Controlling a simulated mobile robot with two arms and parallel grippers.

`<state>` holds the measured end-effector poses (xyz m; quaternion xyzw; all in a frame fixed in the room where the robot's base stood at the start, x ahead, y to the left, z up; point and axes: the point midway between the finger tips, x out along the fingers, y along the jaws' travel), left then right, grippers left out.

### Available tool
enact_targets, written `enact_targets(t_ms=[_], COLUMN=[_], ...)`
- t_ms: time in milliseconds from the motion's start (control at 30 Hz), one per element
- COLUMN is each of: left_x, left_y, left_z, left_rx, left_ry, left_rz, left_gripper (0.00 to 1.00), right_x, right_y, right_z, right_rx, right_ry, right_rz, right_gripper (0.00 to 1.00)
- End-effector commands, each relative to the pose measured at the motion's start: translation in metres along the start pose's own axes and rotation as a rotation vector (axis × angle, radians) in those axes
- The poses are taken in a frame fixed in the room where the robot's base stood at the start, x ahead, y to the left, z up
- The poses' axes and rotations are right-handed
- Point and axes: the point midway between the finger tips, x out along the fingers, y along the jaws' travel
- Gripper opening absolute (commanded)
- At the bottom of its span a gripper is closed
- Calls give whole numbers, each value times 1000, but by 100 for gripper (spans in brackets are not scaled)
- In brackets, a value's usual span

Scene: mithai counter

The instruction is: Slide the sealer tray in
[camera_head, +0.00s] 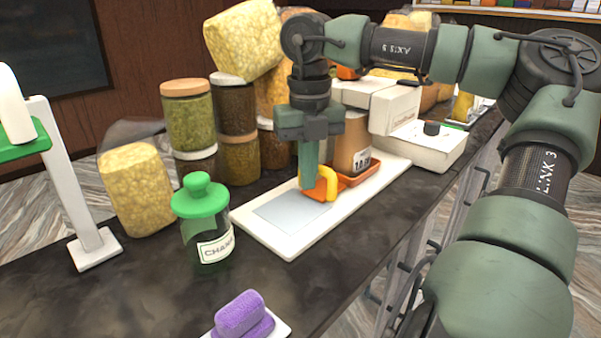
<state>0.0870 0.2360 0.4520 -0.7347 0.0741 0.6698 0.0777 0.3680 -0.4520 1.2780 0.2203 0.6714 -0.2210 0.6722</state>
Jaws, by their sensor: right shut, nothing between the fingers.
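The sealer (393,110) is a white machine with a long white base plate that reaches toward the front left. The orange sealer tray (362,172) lies on this base, with a yellow handle (330,184) at its near left end. A brown tub (350,142) with a printed label stands in the tray. My right gripper (309,182) points down, shut and empty, just left of the yellow handle. It hides part of the tray's near end, and I cannot tell whether it touches the handle. My left gripper is out of view.
A green-lidded glass jar (206,230) stands left of the base. Stacked jars (188,115) and yellow snack bags (136,190) line the back. The dark counter (130,290) is bare at the front left.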

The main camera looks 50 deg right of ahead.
Motion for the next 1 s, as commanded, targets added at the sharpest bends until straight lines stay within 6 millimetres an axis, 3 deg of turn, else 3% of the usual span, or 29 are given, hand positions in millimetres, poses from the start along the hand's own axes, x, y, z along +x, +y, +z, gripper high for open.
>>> enact_targets(t_ms=[867, 1000], left_x=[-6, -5], left_y=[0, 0], left_z=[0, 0], left_rx=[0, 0], left_ry=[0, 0], left_rz=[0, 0], left_gripper=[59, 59], right_x=[0, 1], right_y=[-54, -52], right_z=[31, 30], right_rx=[2, 0], right_ry=[2, 2], right_rz=[-1, -2], right_gripper=[0, 0])
